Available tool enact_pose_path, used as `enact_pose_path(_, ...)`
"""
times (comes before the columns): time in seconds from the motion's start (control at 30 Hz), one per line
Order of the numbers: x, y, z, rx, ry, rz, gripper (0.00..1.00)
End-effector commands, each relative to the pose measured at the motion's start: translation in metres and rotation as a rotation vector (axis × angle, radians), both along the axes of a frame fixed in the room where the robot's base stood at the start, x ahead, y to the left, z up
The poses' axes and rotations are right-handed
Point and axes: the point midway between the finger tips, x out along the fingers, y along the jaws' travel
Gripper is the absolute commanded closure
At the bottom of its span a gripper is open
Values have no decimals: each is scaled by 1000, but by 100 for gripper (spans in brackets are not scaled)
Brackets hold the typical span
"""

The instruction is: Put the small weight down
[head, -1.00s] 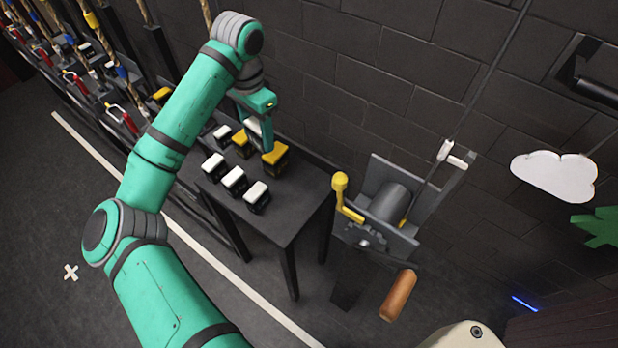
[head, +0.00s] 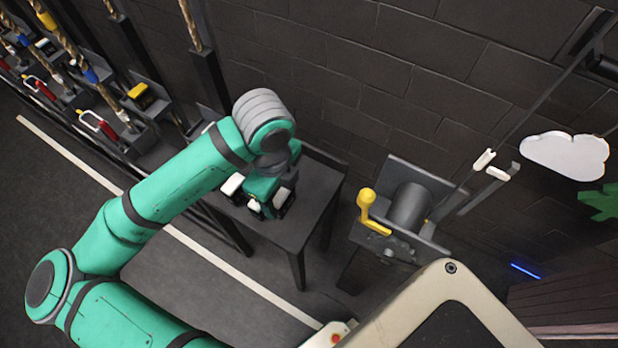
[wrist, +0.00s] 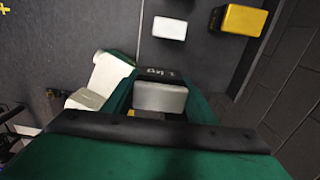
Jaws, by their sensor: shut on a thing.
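My gripper (head: 265,192) is low over the small dark table, fingers pointing down. In the wrist view my gripper (wrist: 158,94) is shut on a small weight (wrist: 160,97), a dark block with a pale top and white lettering on its side. In the head view the gripper and wrist mostly hide the held weight. I cannot tell whether its underside touches the table.
A white-topped weight (wrist: 170,28) and a yellow-topped one (wrist: 243,19) stand near the held weight. Another white-topped weight (head: 232,185) shows left of my gripper. The table's right part (head: 318,190) is bare. A winch with a yellow crank (head: 367,205) stands to the right.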

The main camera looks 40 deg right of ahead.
Motion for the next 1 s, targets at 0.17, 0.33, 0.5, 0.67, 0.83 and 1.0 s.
enact_pose_path(0.17, 4, -26, -9, 0, -1, -29, 100)
enact_pose_path(0.33, 14, -58, -23, 1, 0, -36, 100)
enact_pose_path(0.5, 27, -84, -36, 1, 0, -29, 100)
enact_pose_path(0.67, 38, -100, -58, 1, 0, -19, 100)
enact_pose_path(0.83, 45, -114, -78, 0, 0, -16, 100)
enact_pose_path(1.0, 49, -122, -88, -1, -2, -15, 100)
